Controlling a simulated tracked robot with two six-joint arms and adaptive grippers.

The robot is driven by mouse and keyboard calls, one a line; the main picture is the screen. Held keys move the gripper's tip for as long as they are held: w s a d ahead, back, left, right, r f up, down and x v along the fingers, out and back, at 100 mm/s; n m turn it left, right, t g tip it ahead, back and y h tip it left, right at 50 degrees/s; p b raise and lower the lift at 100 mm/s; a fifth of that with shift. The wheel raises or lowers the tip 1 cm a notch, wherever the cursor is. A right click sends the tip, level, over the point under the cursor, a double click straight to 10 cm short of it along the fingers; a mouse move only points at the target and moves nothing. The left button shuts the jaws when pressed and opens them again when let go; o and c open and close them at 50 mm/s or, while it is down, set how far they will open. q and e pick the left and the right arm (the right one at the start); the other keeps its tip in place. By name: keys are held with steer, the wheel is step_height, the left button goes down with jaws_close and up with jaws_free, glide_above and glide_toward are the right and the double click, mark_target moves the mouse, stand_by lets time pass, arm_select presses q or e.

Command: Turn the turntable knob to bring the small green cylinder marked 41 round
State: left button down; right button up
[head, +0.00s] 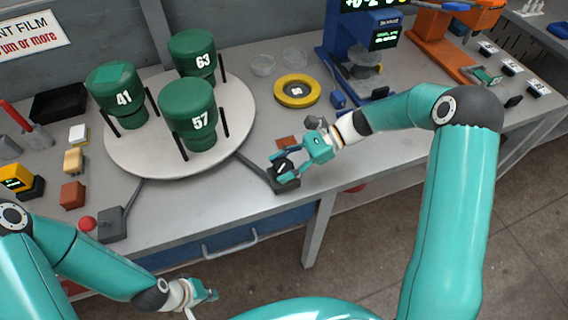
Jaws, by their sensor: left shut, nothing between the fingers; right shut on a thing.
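The white round turntable (233,131) carries three green cylinders. The cylinder marked 41 (122,100) stands at its left, 63 (193,57) at the back and 57 (187,122) at the front. Each stands between dark upright posts. The black turntable knob (284,168) sits on a dark base at the table's front edge, joined to the turntable by a bar. My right gripper (281,169) is shut on the knob, its fingers on either side of it. My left gripper (207,301) is shut and empty, low in front of the table.
A yellow ring (296,91) lies right of the turntable, with clear dishes behind it. A blue machine (350,55) and an orange one (445,40) stand further right.

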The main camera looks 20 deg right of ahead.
steer(key=shift+f+n+g+h, duration=0.1)
steer(key=shift+n+g+h, duration=0.5)
steer(key=shift+n+g, duration=1.85)
steer(key=shift+n+g+h+b, duration=0.6)
steer(key=shift+n+g+h, duration=0.9)
steer(key=shift+n+g, duration=0.65)
stand_by(0.5)
stand_by(0.6)
steer(key=o, duration=1.2)
steer(key=shift+c, duration=0.2)
